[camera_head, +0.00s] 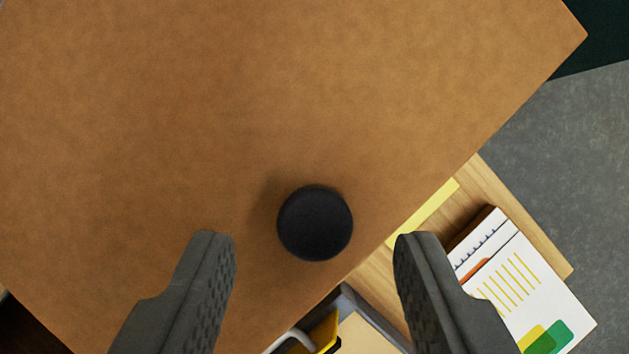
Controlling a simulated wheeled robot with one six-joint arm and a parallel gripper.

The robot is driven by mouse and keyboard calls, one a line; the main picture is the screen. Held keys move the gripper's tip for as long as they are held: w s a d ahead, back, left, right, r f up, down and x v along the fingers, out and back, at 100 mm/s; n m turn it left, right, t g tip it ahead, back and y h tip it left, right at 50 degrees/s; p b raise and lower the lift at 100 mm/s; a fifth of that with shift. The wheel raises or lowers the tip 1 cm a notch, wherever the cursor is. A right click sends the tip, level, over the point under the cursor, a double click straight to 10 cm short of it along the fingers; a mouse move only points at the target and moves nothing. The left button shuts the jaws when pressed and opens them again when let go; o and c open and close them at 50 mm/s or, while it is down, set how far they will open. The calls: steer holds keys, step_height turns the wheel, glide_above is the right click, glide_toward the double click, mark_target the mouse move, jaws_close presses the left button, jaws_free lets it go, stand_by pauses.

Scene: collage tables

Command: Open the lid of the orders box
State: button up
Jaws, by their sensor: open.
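The brown lid of a box (250,90) fills most of the view, seen from above, and it looks shut. A round black knob (315,222) stands on the lid close to its lower right edge. My gripper (315,242) is open, with one grey finger to the left of the knob and one to the right. There is clear space on both sides, and neither finger touches the knob in the picture. The box's walls and inside are hidden under the lid. No label naming the box shows.
Below the lid's lower right edge is a wooden table top (490,180). On it lie a yellow strip (423,213), printed papers or booklets (525,285) and a grey tray (375,318) with a yellow item. Grey floor (575,150) lies beyond the table at right.

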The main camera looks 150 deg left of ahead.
steer(key=shift+x, duration=0.9)
jaws_close()
